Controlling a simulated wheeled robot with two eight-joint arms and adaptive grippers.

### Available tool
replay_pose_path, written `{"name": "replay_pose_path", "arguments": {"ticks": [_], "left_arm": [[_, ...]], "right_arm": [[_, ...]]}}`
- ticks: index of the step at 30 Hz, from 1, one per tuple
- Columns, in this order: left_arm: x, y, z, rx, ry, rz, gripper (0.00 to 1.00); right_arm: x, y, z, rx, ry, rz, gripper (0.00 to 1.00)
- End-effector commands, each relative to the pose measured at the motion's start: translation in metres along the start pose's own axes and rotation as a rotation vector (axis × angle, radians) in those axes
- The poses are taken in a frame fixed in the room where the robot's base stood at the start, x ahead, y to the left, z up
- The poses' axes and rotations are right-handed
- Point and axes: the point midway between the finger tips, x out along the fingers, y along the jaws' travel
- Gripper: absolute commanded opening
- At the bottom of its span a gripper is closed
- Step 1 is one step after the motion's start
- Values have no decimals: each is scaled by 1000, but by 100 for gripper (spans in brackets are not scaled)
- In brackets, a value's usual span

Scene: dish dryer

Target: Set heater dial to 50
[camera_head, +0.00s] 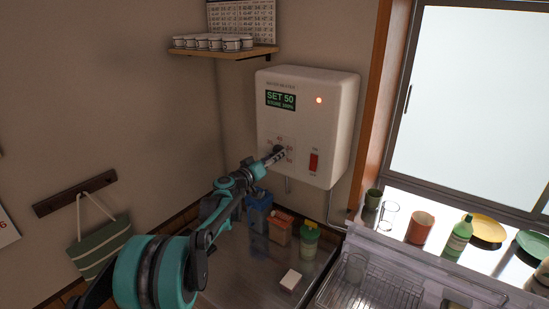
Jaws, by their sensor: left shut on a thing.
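The white water heater (309,122) hangs on the wall at the middle. Its green display (281,100) reads SET 50, with a second, smaller line below. An orange light (319,100) glows at its upper right, and a red switch (314,161) sits at its lower right. My left gripper (275,155) is at the dial (280,149) on the heater's lower front, shut on it. The gripper covers most of the dial, so its pointer cannot be made out. My right gripper is not in view.
A shelf with several cups (213,43) is above left. A counter (262,267) below holds several containers and a white block (290,279). The dish rack (375,285) is at lower right. Cups and plates line the window sill.

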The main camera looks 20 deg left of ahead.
Motion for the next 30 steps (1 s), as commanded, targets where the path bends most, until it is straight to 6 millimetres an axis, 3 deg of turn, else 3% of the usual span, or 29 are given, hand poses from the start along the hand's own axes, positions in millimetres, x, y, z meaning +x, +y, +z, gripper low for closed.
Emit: {"name": "replay_pose_path", "arguments": {"ticks": [9, 10, 12, 23, 30], "left_arm": [[0, 0, 2, 3, -3, 2, 14], [0, 0, 2, 3, -3, 2, 50], [0, 0, 2, 2, -3, 2, 64], [-5, 0, 0, 1, -1, 0, 64], [-48, -1, 0, 1, 0, -2, 64]], "right_arm": [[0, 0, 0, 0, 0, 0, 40], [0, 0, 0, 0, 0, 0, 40], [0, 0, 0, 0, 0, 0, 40], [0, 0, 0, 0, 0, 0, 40], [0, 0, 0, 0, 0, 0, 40]]}}
